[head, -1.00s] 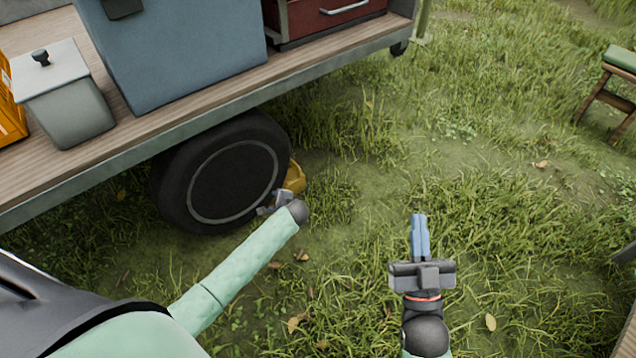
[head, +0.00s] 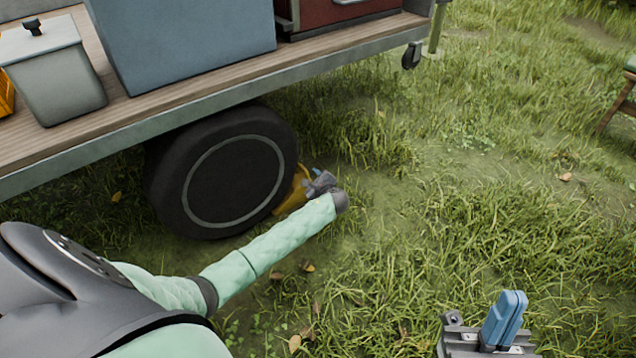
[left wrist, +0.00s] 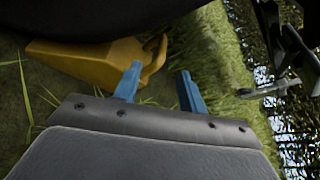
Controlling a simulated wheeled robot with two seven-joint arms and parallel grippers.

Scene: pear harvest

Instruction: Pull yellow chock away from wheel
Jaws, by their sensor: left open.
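The yellow chock (head: 291,197) sits on the ground against the right side of the dark trailer wheel (head: 231,177). My left gripper (head: 317,177) is just right of it, partly covering it in the head view. In the left wrist view, the chock (left wrist: 85,62) lies under the black tyre, with a looped handle at its right end. My left gripper (left wrist: 160,85) is open, its blue fingers pointing toward that handle. The left finger overlaps the chock in the picture; I cannot tell whether it touches. My right gripper (head: 505,318) has its blue fingers together, with nothing seen between them.
The trailer bed (head: 200,115) overhangs the wheel and carries a grey bin (head: 58,80), a blue box (head: 185,40) and a red drawer unit (head: 340,12). Open grass lies right of the wheel. A wooden stool (head: 618,105) stands at the right edge.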

